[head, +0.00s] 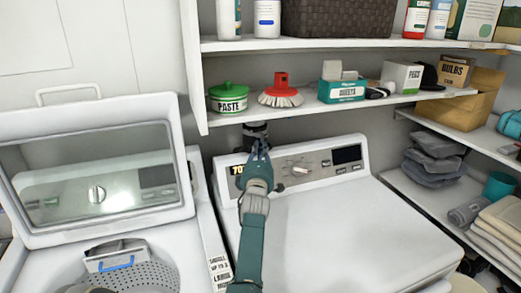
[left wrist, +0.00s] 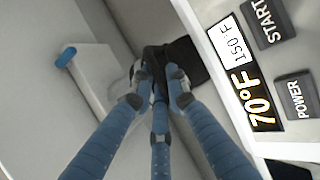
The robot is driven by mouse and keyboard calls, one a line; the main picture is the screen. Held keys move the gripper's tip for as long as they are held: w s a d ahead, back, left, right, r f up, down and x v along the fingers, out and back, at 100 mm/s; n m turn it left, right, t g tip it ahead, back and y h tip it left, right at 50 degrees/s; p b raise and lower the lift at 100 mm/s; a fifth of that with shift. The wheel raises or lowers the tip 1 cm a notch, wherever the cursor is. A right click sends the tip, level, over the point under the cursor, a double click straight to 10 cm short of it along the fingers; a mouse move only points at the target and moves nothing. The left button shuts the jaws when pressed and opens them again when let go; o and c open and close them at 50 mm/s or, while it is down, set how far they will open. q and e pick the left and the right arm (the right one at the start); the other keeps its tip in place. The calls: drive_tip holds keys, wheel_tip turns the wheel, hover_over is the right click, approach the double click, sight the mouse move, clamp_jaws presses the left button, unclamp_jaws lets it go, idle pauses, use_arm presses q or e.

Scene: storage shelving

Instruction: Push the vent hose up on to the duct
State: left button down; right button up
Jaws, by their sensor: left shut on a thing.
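A dark, short hose-like piece with a pale band (head: 256,131) stands in the gap behind the dryer's control panel, below the shelf. I take it for the vent hose; which part is hose and which is duct I cannot tell. My left gripper (head: 258,146) reaches over the dryer to it. In the left wrist view the blue fingers of my left gripper (left wrist: 160,85) are closed on the black end of this piece (left wrist: 186,62). The fingers and panel hide its lower part. My right gripper is not in view.
The dryer (head: 350,225) fills the middle, its control panel (head: 300,168) close beside my left gripper. A shelf (head: 320,108) holding a green paste tub (head: 228,98) and a red brush (head: 281,90) runs just above. The washer's open lid (head: 95,165) stands at left.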

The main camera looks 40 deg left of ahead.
use_arm(q)
wheel_tip(320, 180, up, 3)
drive_tip(key=shift+r, duration=0.1)
drive_tip(key=c, duration=1.7)
unclamp_jaws()
drive_tip(key=shift+o, duration=0.2)
drive_tip(key=shift+s+d+f, duration=0.1)
drive_tip(key=shift+f, duration=0.15)
drive_tip(key=shift+s+d+f, duration=0.15)
drive_tip(key=shift+s+d, duration=0.05)
drive_tip(key=r+v, duration=0.1)
drive_tip(key=v, duration=0.5)
drive_tip(key=shift+s+d+f, duration=0.2)
drive_tip(key=shift+s+f, duration=0.1)
drive_tip(key=shift+f, duration=0.1)
